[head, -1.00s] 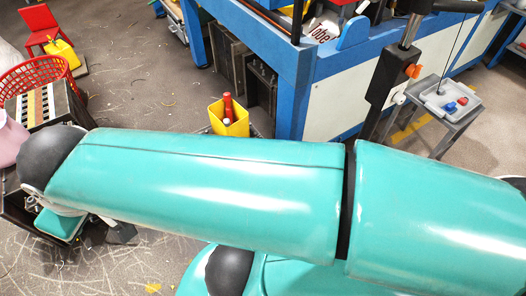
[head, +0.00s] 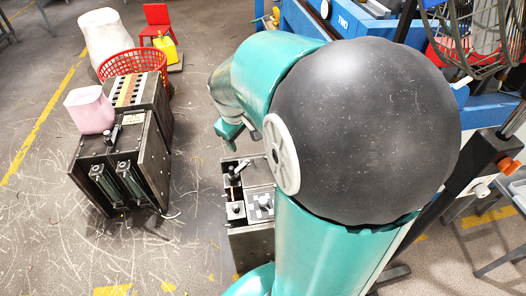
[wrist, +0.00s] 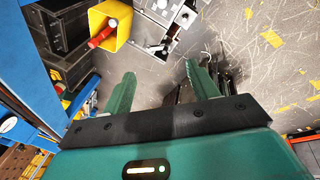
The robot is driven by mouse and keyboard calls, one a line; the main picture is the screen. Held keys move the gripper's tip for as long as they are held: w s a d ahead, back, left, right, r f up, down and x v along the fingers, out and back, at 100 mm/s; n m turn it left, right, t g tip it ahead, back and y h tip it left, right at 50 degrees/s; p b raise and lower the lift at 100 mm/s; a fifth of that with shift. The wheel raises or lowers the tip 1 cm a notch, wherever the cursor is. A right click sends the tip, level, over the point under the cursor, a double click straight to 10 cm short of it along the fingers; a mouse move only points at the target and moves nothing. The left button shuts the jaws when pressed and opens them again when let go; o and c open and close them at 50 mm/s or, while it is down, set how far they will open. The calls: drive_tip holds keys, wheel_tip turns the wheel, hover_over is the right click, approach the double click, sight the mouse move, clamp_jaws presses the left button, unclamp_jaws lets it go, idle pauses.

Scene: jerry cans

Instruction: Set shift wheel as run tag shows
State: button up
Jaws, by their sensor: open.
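My gripper (wrist: 158,72) is open and empty in the wrist view, its two green fingers apart above the floor. In the head view part of its teal end shows left of my arm's large dark joint, which hides much of the middle. I cannot make out the shift wheel or the run tag in either view. A grey machine block (head: 252,240) with a black lever and small pale fittings stands below my gripper in the head view. What looks like the same block (wrist: 157,32) shows at the top of the wrist view, beyond the fingertips.
A dark cabinet (head: 152,165) with green gauge tubes stands at left, bearing a pink container (head: 90,110). Behind it are a red basket (head: 133,62), a white sack-like shape (head: 104,38) and a red chair (head: 157,20). A yellow bin (wrist: 108,22) holds a red item.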

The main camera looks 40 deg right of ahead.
drive_tip(key=d+f+n+g, duration=0.2)
drive_tip(key=d+f, duration=1.2)
drive_tip(key=f, duration=0.1)
drive_tip(key=s+d+f+y, duration=0.1)
drive_tip(key=s+d+f, duration=0.3)
drive_tip(key=f, duration=0.5)
drive_tip(key=s+d+f+y, duration=0.1)
drive_tip(key=d+f+y, duration=0.1)
drive_tip(key=d+f, duration=0.55)
drive_tip(key=shift+n, duration=0.4)
drive_tip(key=f, duration=0.5)
drive_tip(key=a+f, duration=0.1)
drive_tip(key=f, duration=0.9)
drive_tip(key=shift+s+a, duration=0.15)
drive_tip(key=shift+a, duration=0.2)
drive_tip(key=c, duration=1)
